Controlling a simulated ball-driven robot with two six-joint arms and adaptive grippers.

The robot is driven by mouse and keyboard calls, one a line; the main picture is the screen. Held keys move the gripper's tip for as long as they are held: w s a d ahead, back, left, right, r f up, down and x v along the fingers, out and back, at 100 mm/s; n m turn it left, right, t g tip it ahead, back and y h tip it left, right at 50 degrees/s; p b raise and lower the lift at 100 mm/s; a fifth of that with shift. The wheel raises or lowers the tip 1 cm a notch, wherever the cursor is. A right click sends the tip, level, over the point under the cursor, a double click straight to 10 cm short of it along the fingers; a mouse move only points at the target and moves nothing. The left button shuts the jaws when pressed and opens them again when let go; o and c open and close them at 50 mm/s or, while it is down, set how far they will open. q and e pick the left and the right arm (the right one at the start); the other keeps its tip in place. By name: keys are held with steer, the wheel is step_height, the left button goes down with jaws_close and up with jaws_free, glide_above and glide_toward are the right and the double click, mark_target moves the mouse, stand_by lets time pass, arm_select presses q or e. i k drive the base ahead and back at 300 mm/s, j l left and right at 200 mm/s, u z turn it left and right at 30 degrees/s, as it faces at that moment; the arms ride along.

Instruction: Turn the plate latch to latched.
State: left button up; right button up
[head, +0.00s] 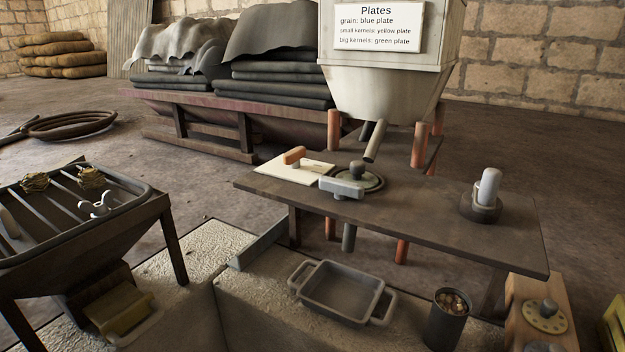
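On the dark wooden bench (430,218) lies a cream plate (283,168) with an orange handle (293,156) on top. To its right is a round grey disc (374,183) with a dark knob (357,170). A light grey block-shaped piece (342,189) lies at the disc's front left edge and looks like the plate latch. I cannot tell from this view whether it is latched. The spout (376,142) of the hopper comes down just behind the disc. Neither of my grippers is in view.
A white-topped cylinder (488,187) stands at the bench's right. Below are a grey two-handled pan (341,291) and a dark cup (448,319) of brown pieces. A slatted hopper (95,240) stands left. The bench's middle is clear. A sign (378,27) lists plates.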

mark_target(342, 189)
steer(key=k+u, duration=0.25)
steer(key=k+j+u, duration=0.25)
steer(key=k, duration=0.15)
steer(key=l+u, duration=0.4)
steer(key=k+l+u, duration=0.1)
steer(key=u, duration=0.25)
steer(key=k+l+u, duration=0.1)
steer(key=l+u, duration=0.3)
steer(key=k+l+u, duration=0.15)
steer(key=u, duration=0.2)
steer(key=k+l, duration=0.1)
steer(key=l, duration=0.1)
